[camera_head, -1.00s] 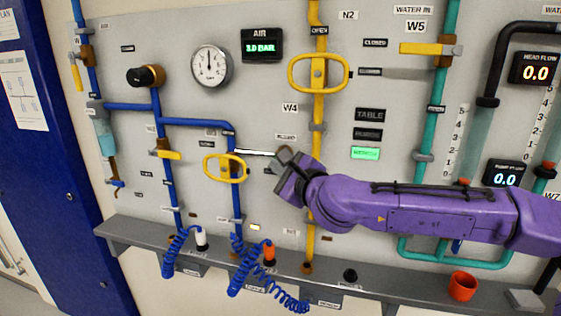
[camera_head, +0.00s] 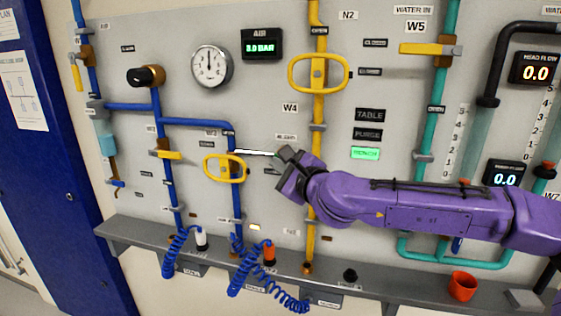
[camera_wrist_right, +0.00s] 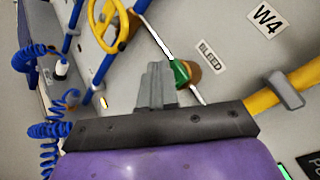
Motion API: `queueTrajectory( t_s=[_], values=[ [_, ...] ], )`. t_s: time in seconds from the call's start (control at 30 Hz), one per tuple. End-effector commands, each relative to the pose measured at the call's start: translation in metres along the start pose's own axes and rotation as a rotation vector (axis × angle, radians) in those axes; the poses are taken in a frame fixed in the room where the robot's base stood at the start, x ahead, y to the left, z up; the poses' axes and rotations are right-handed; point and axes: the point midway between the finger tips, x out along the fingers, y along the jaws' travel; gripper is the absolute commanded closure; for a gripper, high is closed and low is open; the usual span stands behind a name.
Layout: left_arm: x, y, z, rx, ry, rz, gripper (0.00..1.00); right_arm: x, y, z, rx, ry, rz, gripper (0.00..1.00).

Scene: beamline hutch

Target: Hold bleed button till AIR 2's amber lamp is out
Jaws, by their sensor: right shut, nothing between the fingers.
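The bleed button shows in the right wrist view as a green cap (camera_wrist_right: 180,72) on a brass-coloured base, beside the BLEED label (camera_wrist_right: 209,53). My right gripper (camera_wrist_right: 157,68) is shut and empty. Its fingertips are right at the green cap and partly overlap it in that view; I cannot tell whether they press it. In the head view my right gripper (camera_head: 284,155) hides the button. A small lamp (camera_head: 255,227) glows pale amber below the yellow oval handle; it also glows in the wrist view (camera_wrist_right: 103,103). My left gripper is not in view.
A yellow oval valve handle (camera_head: 225,168) is left of my right gripper, with a thin white bar (camera_head: 255,152) between. A yellow pipe (camera_head: 317,110) with another oval handle (camera_head: 318,73) runs close by. The AIR display (camera_head: 262,45) reads about 2.0 BAR. A grey shelf (camera_head: 215,257) runs below.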

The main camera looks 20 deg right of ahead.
Motion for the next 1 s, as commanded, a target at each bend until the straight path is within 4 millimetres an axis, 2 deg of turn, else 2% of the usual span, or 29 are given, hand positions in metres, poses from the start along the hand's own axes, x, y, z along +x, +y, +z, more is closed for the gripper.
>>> queueTrajectory(
  t_s=[1.0],
  values=[
    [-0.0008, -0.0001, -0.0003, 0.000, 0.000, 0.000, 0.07, 0.0062, -0.0054, -0.0050, 0.001, 0.002, -0.002, 1.00]
  ],
)
